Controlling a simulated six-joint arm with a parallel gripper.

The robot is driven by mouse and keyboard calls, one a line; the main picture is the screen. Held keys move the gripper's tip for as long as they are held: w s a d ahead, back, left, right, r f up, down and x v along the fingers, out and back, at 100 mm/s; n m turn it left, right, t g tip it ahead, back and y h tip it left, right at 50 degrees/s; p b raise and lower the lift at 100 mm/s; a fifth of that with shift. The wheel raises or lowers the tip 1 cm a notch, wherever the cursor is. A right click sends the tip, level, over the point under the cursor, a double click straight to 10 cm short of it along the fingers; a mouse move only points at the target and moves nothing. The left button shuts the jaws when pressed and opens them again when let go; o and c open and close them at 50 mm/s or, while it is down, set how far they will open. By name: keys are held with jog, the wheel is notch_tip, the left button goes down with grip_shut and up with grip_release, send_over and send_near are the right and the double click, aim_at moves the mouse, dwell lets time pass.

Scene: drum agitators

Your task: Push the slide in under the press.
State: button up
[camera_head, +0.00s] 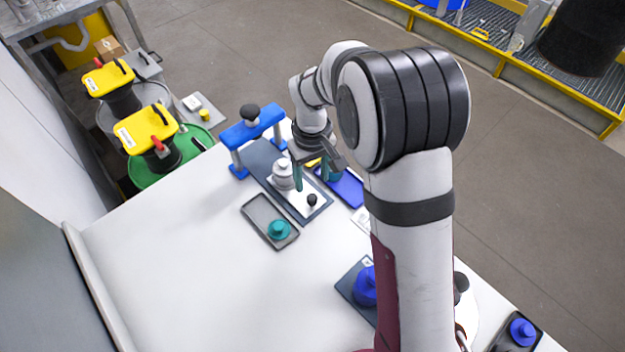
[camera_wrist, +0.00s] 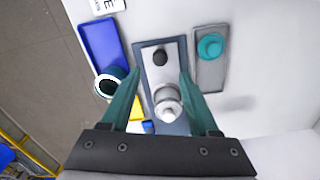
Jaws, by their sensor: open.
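The slide (camera_head: 298,200) is a light metal plate with a black knob (camera_head: 312,200) at its near end, on a dark base (camera_head: 318,213). It also shows in the wrist view (camera_wrist: 172,70). A pale metal stepped part (camera_head: 283,178) stands upright on the slide; it shows in the wrist view (camera_wrist: 168,104). The blue press (camera_head: 254,128), an arch with a black top knob, spans the far end of the base. The slide's visible plate and part are in front of the arch. My gripper (camera_wrist: 160,75) is open above the slide, its teal fingers either side of it, apparently holding nothing.
A grey tray (camera_head: 258,213) with a teal knobbed part (camera_head: 279,229) lies left of the base. The white table is clear at left.

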aim_at(313, 197)
notch_tip(313, 197, down, 7)
jog(key=shift+r, duration=0.15)
jog(key=shift+c, duration=0.3)
grip_shut()
dwell(1.1)
